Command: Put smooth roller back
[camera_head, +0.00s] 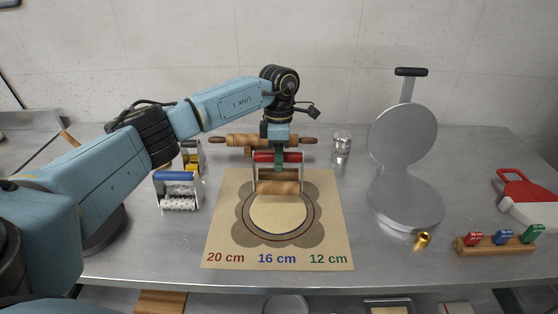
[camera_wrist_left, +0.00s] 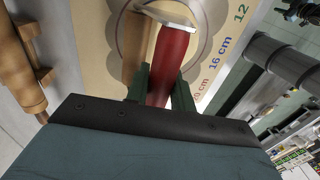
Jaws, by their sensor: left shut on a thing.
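My left gripper (camera_head: 279,160) is shut on the red handle of the smooth roller (camera_head: 279,187). The roller has a plain wooden cylinder in a metal frame. It is at the far edge of the pale dough disc (camera_head: 278,214) on the brown paper mat (camera_head: 225,240); I cannot tell whether it touches. In the left wrist view the red handle (camera_wrist_left: 172,55) lies between the green fingers (camera_wrist_left: 156,85). A blue-handled roller (camera_head: 178,192) with a studded metal cylinder stands left of the mat. My right gripper is not in view.
A wooden rolling pin (camera_head: 240,140) lies behind the mat. A metal shaker (camera_head: 342,146) and an open round press (camera_head: 405,200) stand to the right. A brass piece (camera_head: 423,240), a wooden block with coloured pieces (camera_head: 490,245) and a red-and-white tool (camera_head: 525,195) are farther right.

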